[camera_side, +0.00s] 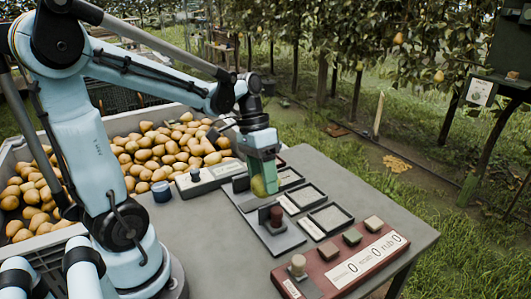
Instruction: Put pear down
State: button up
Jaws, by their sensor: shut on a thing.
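My gripper (264,172) points down over the grey table. It is shut on a yellow-green pear (259,187), which shows at the lower end of the fingers. The fingers hide part of the pear. The pear is by the left edge of the row of dark square trays (330,218); I cannot tell whether it touches anything below.
A grey stand with a dark red knob (276,214) is just in front of the pear. A red panel with counters and several blocks (343,262) lies at the front right. A large bin of pears (170,148) stands behind. The left front of the table (225,262) is clear.

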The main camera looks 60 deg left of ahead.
jog(key=d+r, duration=0.2)
jog(key=d, duration=0.2)
jog(key=n+t+y, duration=0.2)
jog(key=n+t, duration=0.1)
jog(key=n, duration=1.1)
send_over(288, 177)
jog(key=s, duration=0.1)
jog(key=f, duration=0.7)
jog(key=shift+s+a, duration=0.2)
jog(key=shift+a, duration=0.1)
jog(key=shift+m, duration=0.3)
jog(key=shift+f, duration=2.05)
jog(key=shift+f, duration=0.1)
jog(key=o, duration=0.8)
